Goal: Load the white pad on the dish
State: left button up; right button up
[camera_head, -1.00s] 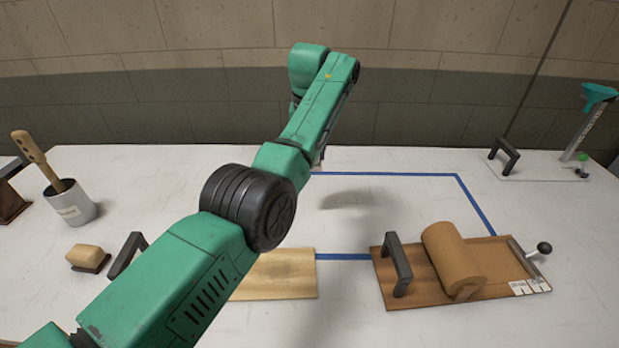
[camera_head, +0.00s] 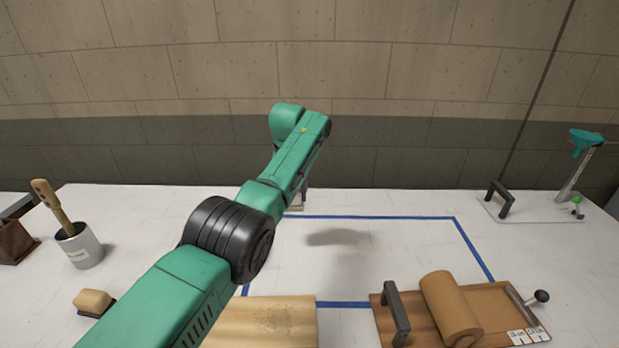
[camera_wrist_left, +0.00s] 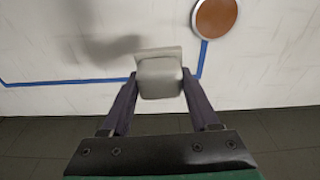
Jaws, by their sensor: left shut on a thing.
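The white pad (camera_wrist_left: 160,77) is a pale grey-white block with a flat plate along its far side, seen in the left wrist view. My left gripper (camera_wrist_left: 160,84) is shut on it, one dark finger on each side. The dish (camera_wrist_left: 215,17), a round brown disc with a pale rim, lies on the table beyond and to the right of the pad; the picture edge nearly cuts it. The pad and dish are apart. In the head view my left gripper (camera_head: 301,194) is mostly hidden behind my green arm, with only a pale bit showing below it. My right gripper is not in view.
A wooden board (camera_head: 265,318) and a brown tray (camera_head: 500,295) with a black handle and roll stand in front. A grey cup (camera_head: 82,250) with a wooden tool and a tan block (camera_head: 93,302) are left. A stand with a teal funnel (camera_head: 585,140) is back right. Blue tape marks largely clear table.

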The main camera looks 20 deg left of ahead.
pick_arm(q)
jog(key=s+a+f+p, duration=0.6)
jog(key=a+f+p, duration=0.25)
jog(key=a, duration=0.35)
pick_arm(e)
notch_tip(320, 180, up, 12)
pick_arm(q)
jog(key=shift+m, duration=0.4)
notch_tip(320, 180, down, 6)
jog(key=b, duration=0.5)
jog(key=shift+w+b, duration=0.1)
jog(key=shift+b, duration=0.2)
jog(key=shift+r, duration=0.1)
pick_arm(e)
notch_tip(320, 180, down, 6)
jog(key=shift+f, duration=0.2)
pick_arm(q)
jog(key=shift+f, duration=0.5)
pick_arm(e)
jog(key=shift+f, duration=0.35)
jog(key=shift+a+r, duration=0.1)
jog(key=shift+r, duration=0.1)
